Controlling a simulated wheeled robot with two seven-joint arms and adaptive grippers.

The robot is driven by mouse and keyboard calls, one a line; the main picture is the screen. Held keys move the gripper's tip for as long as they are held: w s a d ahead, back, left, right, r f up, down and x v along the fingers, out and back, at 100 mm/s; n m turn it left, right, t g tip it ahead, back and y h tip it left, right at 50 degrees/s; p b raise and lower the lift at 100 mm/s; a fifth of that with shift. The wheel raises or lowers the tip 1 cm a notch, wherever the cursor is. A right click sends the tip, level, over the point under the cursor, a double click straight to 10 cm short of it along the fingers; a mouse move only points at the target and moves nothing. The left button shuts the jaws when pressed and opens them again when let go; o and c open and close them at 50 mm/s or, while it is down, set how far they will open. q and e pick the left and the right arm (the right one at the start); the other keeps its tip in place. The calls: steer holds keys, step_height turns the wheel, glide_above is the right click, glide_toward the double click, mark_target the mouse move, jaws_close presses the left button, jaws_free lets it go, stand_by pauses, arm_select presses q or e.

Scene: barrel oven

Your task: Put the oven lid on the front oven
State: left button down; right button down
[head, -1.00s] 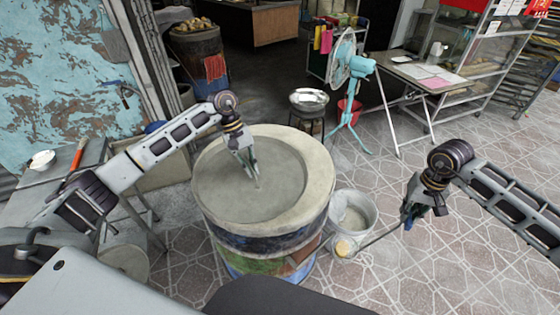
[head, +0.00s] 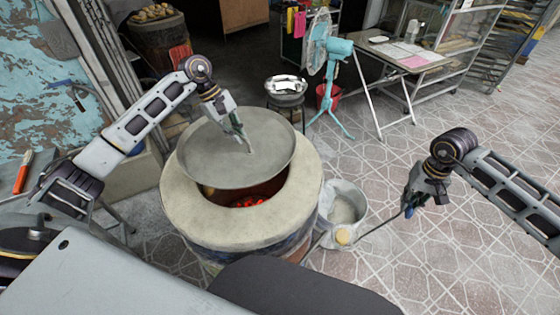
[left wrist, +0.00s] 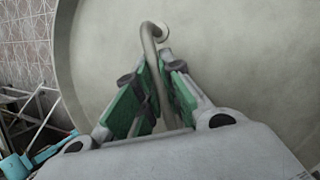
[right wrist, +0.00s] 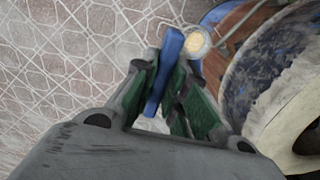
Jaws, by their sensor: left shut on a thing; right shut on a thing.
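The round grey oven lid (head: 215,160) is off its seat and overlaps the far left part of the front oven's opening. The front oven (head: 290,215) is a barrel with a thick pale rim, and red glowing coals show through the uncovered near part. My left gripper (head: 240,138) is shut on the lid's bent metal handle. In the left wrist view the handle (left wrist: 150,42) runs between the green finger pads (left wrist: 148,90). My right gripper (head: 413,200) is shut on the blue handle (right wrist: 168,65) of a long thin tool, right of the oven.
A bucket (head: 352,205) stands right of the oven, with the tool's round yellowish end (head: 342,236) by its near rim. A metal bowl on a stool (head: 286,90) and a turquoise fan (head: 335,75) stand behind. The tiled floor at right is clear.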

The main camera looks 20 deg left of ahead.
mark_target(239, 147)
stand_by(0.4)
arm_select(q)
steer(key=shift+f, duration=3)
steer(key=shift+f+p, duration=0.4)
steer(key=shift+f, duration=1.5)
steer(key=shift+f, duration=0.1)
steer(key=c, duration=1.5)
jaws_free()
steer(key=shift+c, duration=0.2)
steer(key=b+v, duration=0.1)
steer(key=v, duration=1.1)
steer(key=shift+s, duration=0.1)
